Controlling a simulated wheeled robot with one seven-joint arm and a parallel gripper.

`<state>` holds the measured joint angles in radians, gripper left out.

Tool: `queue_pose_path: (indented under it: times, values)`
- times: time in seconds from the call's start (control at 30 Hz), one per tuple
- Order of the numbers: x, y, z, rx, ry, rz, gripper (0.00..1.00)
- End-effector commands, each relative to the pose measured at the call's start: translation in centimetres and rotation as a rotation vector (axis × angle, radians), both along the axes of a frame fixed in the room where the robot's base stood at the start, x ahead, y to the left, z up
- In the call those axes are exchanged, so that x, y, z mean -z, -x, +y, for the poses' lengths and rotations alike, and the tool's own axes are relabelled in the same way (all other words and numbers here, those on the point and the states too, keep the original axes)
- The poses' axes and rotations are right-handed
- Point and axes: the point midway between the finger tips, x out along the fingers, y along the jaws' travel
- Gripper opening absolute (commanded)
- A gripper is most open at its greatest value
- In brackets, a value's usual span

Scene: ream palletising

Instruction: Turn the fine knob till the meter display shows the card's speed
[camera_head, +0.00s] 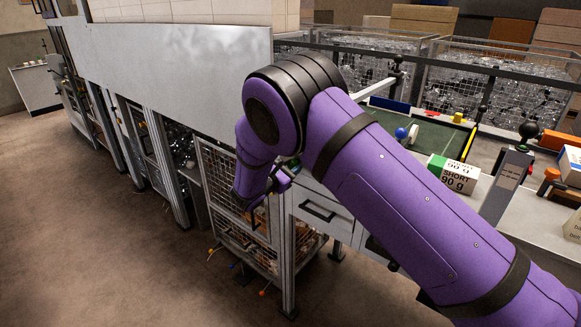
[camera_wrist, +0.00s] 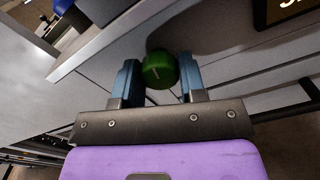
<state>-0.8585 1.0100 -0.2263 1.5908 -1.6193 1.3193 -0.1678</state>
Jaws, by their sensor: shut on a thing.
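A round green knob (camera_wrist: 157,72) with a pale mark line sits on a light grey panel front in the wrist view. My gripper (camera_wrist: 159,64) has its two blue fingers on either side of this knob, shut on it. A dark-framed display (camera_wrist: 285,12) shows only its corner at the top right of the wrist view, with part of a pale figure cut off, so its reading cannot be told. In the head view my purple arm hides the knob and the display. I cannot make out the speed card for certain.
In the head view, a small sign on a grey post (camera_head: 508,181) stands at the right, its text too small to read. A white-and-green box (camera_head: 455,173) marked "SHORT 90 g" lies on the bench. A drawer (camera_head: 322,212) and wire cage (camera_head: 232,190) are below. Open floor is at left.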

Motion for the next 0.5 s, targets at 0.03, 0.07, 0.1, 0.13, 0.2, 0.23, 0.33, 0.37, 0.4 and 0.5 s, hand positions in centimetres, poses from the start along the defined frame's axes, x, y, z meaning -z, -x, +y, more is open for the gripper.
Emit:
queue_pose_path:
  times: [0.03,0.07,0.1,0.13,0.2,0.23,0.33,0.37,0.4,0.5]
  values:
    - [0.0,0.04,0.07,-0.001,-0.03,-0.024,0.14]
    - [-0.01,0.02,0.07,-0.001,-0.051,-0.04,0.14]
    - [-0.03,0.01,0.05,-0.001,-0.08,-0.063,0.14]
    - [-0.04,0.01,0.04,-0.001,-0.102,-0.082,0.14]
    - [-0.04,0.01,0.06,-0.001,-0.154,-0.122,0.14]
    - [-0.04,0.01,0.07,-0.001,-0.177,-0.14,0.14]
    - [-0.05,0.01,0.08,-0.001,-0.253,-0.198,0.14]
    - [-0.05,0.01,0.08,-0.001,-0.275,-0.215,0.14]
    - [-0.04,0.02,0.09,-0.001,-0.302,-0.237,0.14]
    - [-0.04,0.01,0.07,-0.001,-0.37,-0.29,0.14]
